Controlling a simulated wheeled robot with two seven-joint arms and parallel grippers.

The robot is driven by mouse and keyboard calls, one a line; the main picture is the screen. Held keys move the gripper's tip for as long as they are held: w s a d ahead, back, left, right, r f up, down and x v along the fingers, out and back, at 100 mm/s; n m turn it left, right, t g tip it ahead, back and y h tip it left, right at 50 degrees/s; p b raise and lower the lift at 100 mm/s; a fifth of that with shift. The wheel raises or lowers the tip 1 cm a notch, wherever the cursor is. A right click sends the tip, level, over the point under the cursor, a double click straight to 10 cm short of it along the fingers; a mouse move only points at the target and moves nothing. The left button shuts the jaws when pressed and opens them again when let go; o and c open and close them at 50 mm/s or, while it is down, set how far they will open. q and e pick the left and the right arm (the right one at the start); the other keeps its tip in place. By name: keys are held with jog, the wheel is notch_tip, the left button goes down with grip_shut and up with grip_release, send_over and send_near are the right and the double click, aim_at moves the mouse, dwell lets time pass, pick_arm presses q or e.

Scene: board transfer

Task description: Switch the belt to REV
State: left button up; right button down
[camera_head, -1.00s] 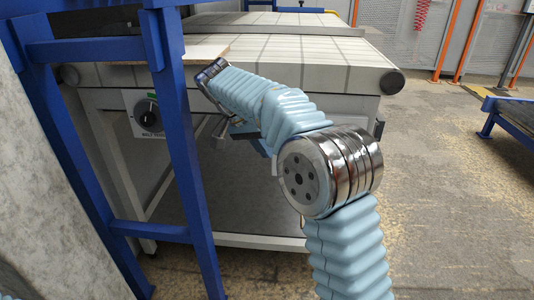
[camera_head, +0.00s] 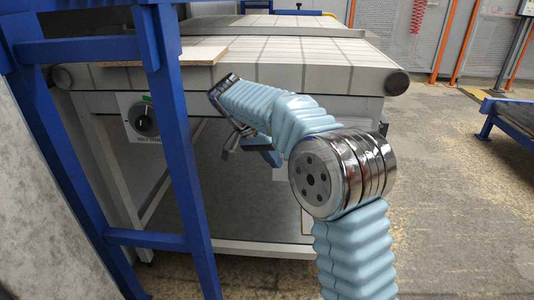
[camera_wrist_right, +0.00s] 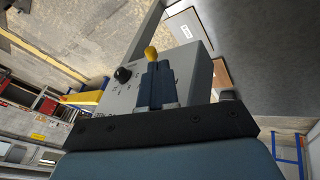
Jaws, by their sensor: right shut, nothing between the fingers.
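A black selector knob (camera_head: 143,120) sits on a pale control plate with small lettering, on the conveyor's left front, partly framed by blue posts. In the right wrist view, a black knob (camera_wrist_right: 124,74) shows on a grey panel (camera_wrist_right: 193,68); its pointer setting is too small to read. My right gripper (camera_wrist_right: 153,68) is shut and empty, its dark blue fingers beside the knob and apart from it in the picture. A yellow rounded tip (camera_wrist_right: 151,53) shows just beyond the fingertips. In the head view, my right arm reaches in front of the conveyor, right of the plate. My left gripper is not in view.
A blue frame (camera_head: 176,150) stands close on the left, between my view and the control plate. The conveyor belt (camera_head: 290,50) runs behind, with a flat tan board (camera_head: 190,55) at its left.

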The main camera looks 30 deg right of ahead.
jog(key=x, duration=0.4)
jog(key=shift+b, duration=0.3)
jog(key=shift+s+d+n+t+b, duration=0.1)
jog(key=shift+s+n+t+b, duration=0.35)
jog(key=shift+n, duration=0.35)
jog(key=s+n+t, duration=0.1)
jog(key=n, duration=0.1)
jog(key=d+n+t+b, duration=0.1)
jog(key=n, duration=0.1)
jog(key=s+n+t+b, duration=0.1)
jog(key=n, duration=0.1)
jog(key=shift+s+d+y, duration=0.3)
jog(key=shift+d+y, duration=0.1)
jog(key=shift+w+a, duration=0.1)
jog(key=shift+w, duration=0.65)
